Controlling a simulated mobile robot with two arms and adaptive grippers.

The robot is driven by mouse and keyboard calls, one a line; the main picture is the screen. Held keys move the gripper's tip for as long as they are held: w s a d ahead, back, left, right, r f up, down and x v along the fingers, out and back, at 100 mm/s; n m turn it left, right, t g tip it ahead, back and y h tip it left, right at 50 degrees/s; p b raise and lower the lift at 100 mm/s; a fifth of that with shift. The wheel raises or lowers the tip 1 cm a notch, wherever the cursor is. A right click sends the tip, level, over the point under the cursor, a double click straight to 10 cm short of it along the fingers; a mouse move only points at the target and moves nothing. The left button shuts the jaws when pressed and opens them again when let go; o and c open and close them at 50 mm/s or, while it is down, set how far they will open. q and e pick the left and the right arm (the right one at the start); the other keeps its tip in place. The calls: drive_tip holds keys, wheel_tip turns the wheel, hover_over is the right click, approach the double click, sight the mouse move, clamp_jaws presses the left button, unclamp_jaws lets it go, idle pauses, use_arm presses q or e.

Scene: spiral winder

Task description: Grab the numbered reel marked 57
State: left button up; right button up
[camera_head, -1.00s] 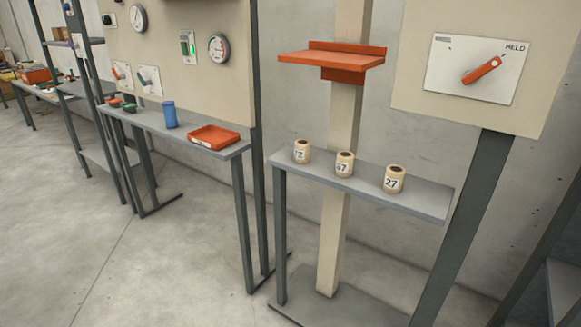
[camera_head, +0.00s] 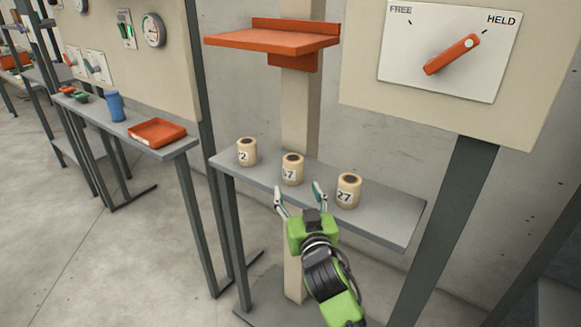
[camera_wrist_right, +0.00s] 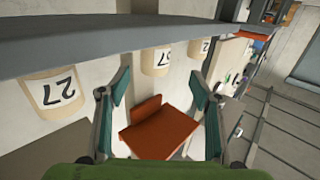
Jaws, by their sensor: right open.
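The reel marked 57 (camera_head: 292,170) is a cream cylinder with a dark core, standing upright in the middle of three reels on the grey shelf (camera_head: 385,222). Its label is partly cut at the left. It also shows in the right wrist view (camera_wrist_right: 155,61), upside down. The reel marked 27 (camera_head: 348,191) stands to its right. A third reel (camera_head: 246,152) stands to its left, with only a 2 readable. My right gripper (camera_head: 298,190) is open and empty at the shelf's front edge, in front of the 57 reel and apart from it. My left gripper is out of view.
An orange bracket shelf (camera_head: 272,40) sits on the post above the reels. A panel with an orange lever (camera_head: 452,54) at HELD stands at the right. An orange tray (camera_head: 157,133) and a blue cylinder (camera_head: 115,106) stand on the left bench.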

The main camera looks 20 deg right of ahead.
sight(295, 173)
drive_tip(key=w, duration=0.2)
drive_tip(key=w+r, duration=0.1)
drive_tip(key=shift+d, duration=0.35)
drive_tip(key=w, duration=0.3)
drive_tip(key=shift+f, duration=0.15)
drive_tip(key=w, duration=0.1)
drive_tip(key=w+d, duration=0.1)
drive_tip(key=w, duration=0.1)
drive_tip(key=w+p, duration=0.1)
drive_tip(key=shift+w+d+f, duration=0.15)
drive_tip(key=shift+w+d, duration=0.1)
drive_tip(key=shift+w, duration=0.4)
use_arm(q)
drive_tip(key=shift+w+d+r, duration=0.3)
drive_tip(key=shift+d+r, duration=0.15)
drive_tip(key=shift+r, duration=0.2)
use_arm(e)
drive_tip(key=shift+c, duration=0.3)
drive_tip(key=c, duration=1.2)
